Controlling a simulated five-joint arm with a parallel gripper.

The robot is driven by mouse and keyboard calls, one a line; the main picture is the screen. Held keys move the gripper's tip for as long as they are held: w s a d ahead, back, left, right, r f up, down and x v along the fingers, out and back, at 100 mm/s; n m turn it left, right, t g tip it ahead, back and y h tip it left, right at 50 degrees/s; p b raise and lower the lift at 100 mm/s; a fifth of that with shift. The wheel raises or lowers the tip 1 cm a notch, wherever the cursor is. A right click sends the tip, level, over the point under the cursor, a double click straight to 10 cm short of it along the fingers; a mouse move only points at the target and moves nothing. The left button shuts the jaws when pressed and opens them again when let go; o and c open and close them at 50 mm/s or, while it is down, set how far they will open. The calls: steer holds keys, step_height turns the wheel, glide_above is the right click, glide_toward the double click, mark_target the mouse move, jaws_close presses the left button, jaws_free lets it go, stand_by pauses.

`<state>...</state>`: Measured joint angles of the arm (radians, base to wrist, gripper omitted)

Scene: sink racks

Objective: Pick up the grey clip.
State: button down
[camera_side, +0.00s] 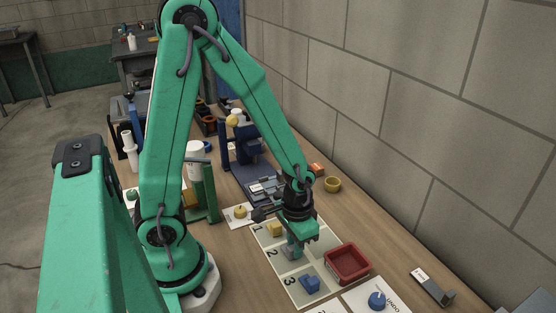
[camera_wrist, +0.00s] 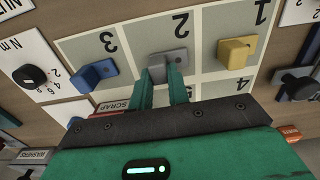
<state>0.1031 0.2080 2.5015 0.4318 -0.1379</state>
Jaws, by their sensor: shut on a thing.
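The grey clip (camera_wrist: 168,60) shows in the wrist view on the square marked 2 of the pale numbered mat (camera_wrist: 205,20). My gripper (camera_wrist: 164,78) is shut on it, with one green finger on each side. In the side view my gripper (camera_side: 293,250) points down over the middle of the mat (camera_side: 268,241), and the clip is mostly hidden there by the fingers. I cannot tell whether the clip touches the mat.
A yellow clip (camera_side: 275,230) stands on square 1 and a blue clip (camera_side: 309,285) on square 3. A red tray (camera_side: 348,264) stands right of the mat. A blue knob (camera_side: 377,300) on a white card is near the front. A wall runs along the right.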

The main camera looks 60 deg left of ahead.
steer(key=shift+r, duration=1.55)
steer(key=s+d+r, duration=0.7)
steer(key=d, duration=0.2)
steer(key=shift+d+r, duration=0.15)
steer(key=shift+r, duration=0.15)
